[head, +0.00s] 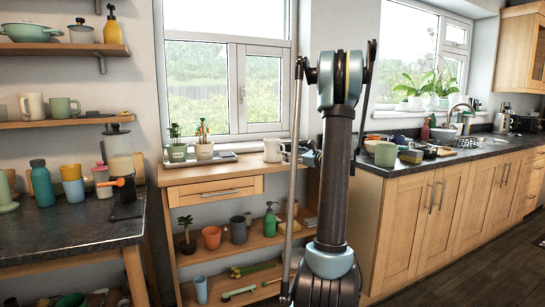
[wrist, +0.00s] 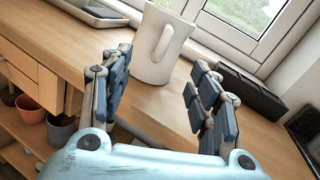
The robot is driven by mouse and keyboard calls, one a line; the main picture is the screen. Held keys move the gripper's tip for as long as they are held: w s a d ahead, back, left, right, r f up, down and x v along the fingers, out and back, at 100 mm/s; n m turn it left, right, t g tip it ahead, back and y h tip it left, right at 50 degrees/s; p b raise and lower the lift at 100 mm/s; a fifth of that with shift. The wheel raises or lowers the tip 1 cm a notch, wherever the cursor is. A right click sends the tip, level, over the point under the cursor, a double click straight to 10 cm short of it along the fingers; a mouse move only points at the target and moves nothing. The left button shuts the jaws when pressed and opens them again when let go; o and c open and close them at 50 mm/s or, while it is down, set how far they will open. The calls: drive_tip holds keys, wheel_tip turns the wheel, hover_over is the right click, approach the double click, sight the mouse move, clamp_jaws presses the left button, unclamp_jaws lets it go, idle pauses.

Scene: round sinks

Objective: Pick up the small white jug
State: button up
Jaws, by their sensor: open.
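The small white jug (head: 273,150) stands upright on the wooden side table (head: 240,170) under the window, just left of my arm in the head view. The jug appears just beyond the fingertips, and I see no contact. In the head view my gripper is mostly hidden behind my arm.
A tray (head: 215,160) with potted plants lies left of the jug. A dark box (wrist: 245,92) sits right of the fingers by the window. Pots and a green spray bottle (head: 270,220) fill the shelf below. The tabletop around the jug is mostly clear.

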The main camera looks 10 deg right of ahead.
sight(274, 150)
drive_tip(key=shift+s+a+f+x, duration=0.1)
drive_tip(key=shift+x, duration=0.95)
drive_tip(key=shift+s+a+f+x, duration=0.1)
drive_tip(key=shift+x, duration=1)
drive_tip(key=shift+s+a+x, duration=0.1)
drive_tip(key=shift+x, duration=0.95)
clamp_jaws()
